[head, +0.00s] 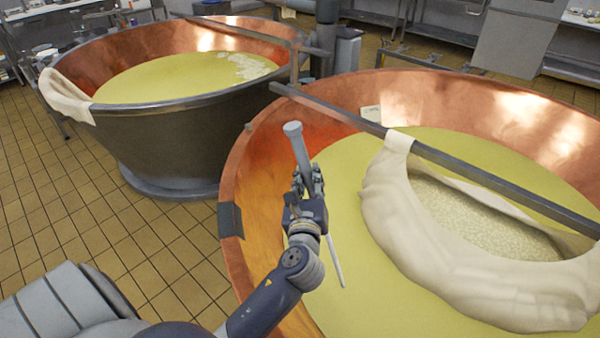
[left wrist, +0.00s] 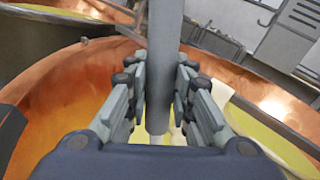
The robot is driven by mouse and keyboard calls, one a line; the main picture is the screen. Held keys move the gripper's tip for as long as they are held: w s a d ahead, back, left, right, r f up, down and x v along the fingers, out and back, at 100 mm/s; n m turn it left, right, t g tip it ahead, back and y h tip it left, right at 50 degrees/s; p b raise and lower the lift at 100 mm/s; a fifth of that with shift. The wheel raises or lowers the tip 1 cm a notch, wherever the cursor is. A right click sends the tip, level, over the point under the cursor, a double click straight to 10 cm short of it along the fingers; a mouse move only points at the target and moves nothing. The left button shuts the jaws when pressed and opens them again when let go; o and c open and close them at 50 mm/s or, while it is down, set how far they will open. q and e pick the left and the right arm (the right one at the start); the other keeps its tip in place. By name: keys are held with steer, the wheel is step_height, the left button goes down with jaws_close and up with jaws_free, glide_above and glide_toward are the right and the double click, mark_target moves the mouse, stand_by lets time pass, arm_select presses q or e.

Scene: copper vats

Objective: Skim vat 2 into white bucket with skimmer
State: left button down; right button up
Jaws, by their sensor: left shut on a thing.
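My left gripper (head: 308,182) is shut on a grey rod-like handle (head: 296,143), probably the skimmer's, above the left part of the near vat. The handle stands tilted, and a thin pale lower part (head: 336,262) shows below the gripper. No skimmer head can be made out. In the left wrist view the handle (left wrist: 160,70) runs between the fingers (left wrist: 160,100). The near copper vat (head: 262,165) holds yellow liquid (head: 345,170). Another copper vat (head: 150,140) stands at the back left. I cannot read which is vat 2. No white bucket is in view. My right gripper is out of view.
A cream cloth (head: 430,260) full of curd hangs in the near vat from a metal bar (head: 450,165) across it. The far vat has a bar (head: 240,30), a cloth (head: 66,97) and pale floating patches (head: 248,66). Tiled floor (head: 60,210) is clear at left.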

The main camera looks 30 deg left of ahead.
arm_select(q)
steer(key=s+d+b, duration=0.2)
steer(key=d+b, duration=0.1)
steer(key=d, duration=0.3)
steer(key=w+a+p, duration=0.3)
steer(key=a, duration=0.4)
steer(key=w+a+p, duration=0.3)
steer(key=a+p, duration=0.1)
steer(key=a, duration=0.4)
step_height(320, 180, up, 36)
steer(key=p, duration=1.6)
steer(key=shift+w+r, duration=0.25)
steer(key=shift+d, duration=0.1)
steer(key=shift+f, duration=0.1)
